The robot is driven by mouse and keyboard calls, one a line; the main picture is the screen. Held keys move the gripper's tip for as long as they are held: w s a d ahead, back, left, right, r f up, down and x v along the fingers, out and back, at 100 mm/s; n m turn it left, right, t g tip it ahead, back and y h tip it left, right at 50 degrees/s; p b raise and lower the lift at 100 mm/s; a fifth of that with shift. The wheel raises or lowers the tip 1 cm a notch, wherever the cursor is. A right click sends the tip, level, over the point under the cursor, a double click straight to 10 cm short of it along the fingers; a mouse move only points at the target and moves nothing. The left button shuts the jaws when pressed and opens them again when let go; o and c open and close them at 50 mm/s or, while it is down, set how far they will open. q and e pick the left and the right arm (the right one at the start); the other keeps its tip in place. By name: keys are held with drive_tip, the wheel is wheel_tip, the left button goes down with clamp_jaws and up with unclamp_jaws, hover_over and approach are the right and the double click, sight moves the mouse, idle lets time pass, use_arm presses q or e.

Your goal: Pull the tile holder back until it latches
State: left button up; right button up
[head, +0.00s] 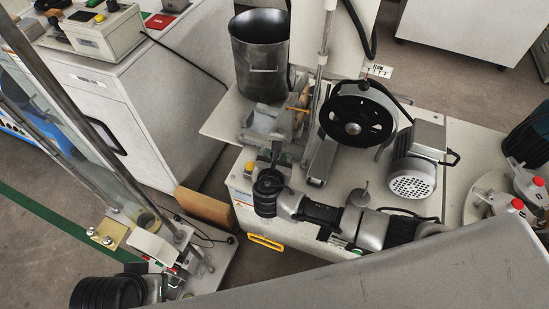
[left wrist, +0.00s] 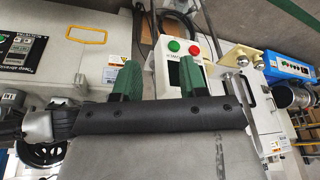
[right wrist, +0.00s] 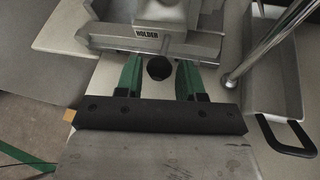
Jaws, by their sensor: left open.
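The grey tile holder (right wrist: 205,45), labelled HOLDER, fills the upper middle of the right wrist view. In the head view it shows as grey metal (head: 265,125) on the machine below the metal bucket. My right gripper (right wrist: 159,72) is open in front of the holder. A dark round knob or hole (right wrist: 158,68) lies between its green fingers, with a gap on each side. Whether the fingers touch the holder cannot be told. My left gripper (left wrist: 158,75) is open and empty, away from the holder, above a control box with red and green buttons (left wrist: 184,46).
A black spoked wheel (head: 355,128) and a motor (head: 415,172) stand right of the holder. A metal bucket (head: 260,55) stands behind it. A chrome rod (right wrist: 268,42) and a black handle (right wrist: 285,135) lie to the right in the right wrist view.

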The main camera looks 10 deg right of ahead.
drive_tip(key=p+v, duration=0.1)
drive_tip(key=v, duration=0.2)
drive_tip(key=shift+r, duration=0.15)
drive_tip(key=p+v, duration=0.2)
drive_tip(key=v, duration=0.4)
drive_tip(key=shift+s+a, duration=0.1)
drive_tip(key=shift+s, duration=0.1)
use_arm(q)
drive_tip(key=x, duration=0.7)
drive_tip(key=shift+s+f+g, duration=0.2)
drive_tip(key=shift+f+g, duration=0.1)
drive_tip(key=shift+f, duration=0.15)
use_arm(e)
drive_tip(key=shift+s+a+r, duration=0.2)
drive_tip(key=shift+s+r, duration=0.05)
drive_tip(key=shift+s, duration=0.35)
use_arm(q)
drive_tip(key=shift+d, duration=0.15)
use_arm(e)
drive_tip(key=shift+o, duration=0.4)
